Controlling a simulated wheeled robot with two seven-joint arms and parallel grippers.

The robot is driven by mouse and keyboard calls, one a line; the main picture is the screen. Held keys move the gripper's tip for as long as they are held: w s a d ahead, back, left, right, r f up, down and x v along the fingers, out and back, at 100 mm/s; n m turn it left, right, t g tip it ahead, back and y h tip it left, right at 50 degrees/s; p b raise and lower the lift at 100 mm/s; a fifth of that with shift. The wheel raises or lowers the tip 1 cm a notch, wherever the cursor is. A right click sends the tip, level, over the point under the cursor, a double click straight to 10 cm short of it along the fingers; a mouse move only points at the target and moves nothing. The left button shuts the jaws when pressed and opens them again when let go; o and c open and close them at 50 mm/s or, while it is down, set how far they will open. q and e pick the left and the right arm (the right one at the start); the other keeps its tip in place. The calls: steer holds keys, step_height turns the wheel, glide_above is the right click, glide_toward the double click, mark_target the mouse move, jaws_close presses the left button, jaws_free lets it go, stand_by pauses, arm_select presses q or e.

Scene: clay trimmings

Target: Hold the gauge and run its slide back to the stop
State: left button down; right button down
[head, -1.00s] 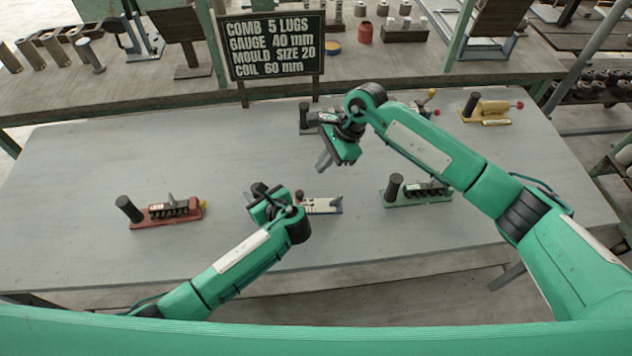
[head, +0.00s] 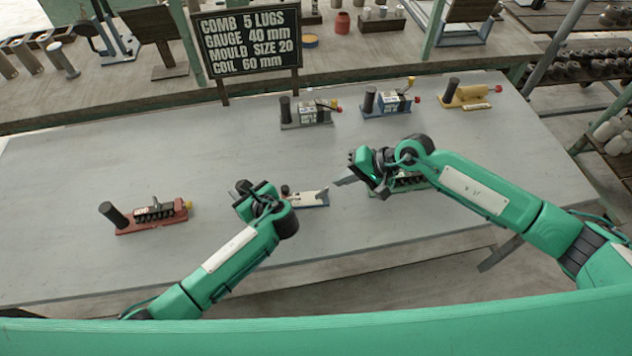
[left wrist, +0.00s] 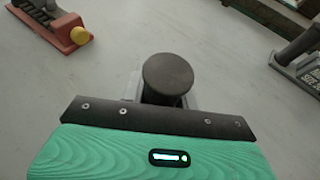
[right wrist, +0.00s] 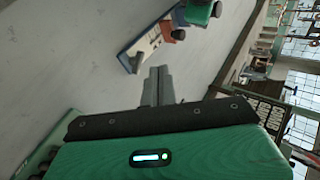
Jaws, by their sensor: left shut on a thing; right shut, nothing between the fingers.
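The gauge (head: 312,199), a pale base with blue, lies at the middle of the table, its left part hidden by my left gripper (head: 246,193). That gripper is shut on the gauge's dark round post (left wrist: 167,78), seen from above in the left wrist view. A small dark part (head: 285,190) stands on the gauge; I cannot tell where the slide sits along its travel. My right gripper (head: 344,182) is shut and empty, its fingertips just right of the gauge's end, apparently apart from it. In the right wrist view the gauge (right wrist: 142,47) lies beyond the fingers (right wrist: 157,85).
A red fixture (head: 150,226) stands left. A green fixture (head: 412,184) is partly hidden behind my right gripper. Grey (head: 306,116), blue (head: 388,105) and yellow (head: 466,97) fixtures line the back right. A sign (head: 249,42) reads "GAUGE 40 mm".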

mark_target(286, 194)
steer(key=x, duration=0.9)
steer(key=shift+a+f, duration=0.3)
steer(key=shift+a, duration=0.05)
steer(key=a, duration=0.3)
steer(key=shift+w+r, duration=0.15)
steer(key=shift+w, duration=0.15)
steer(key=shift+w+a, duration=0.1)
steer(key=shift+a, duration=0.2)
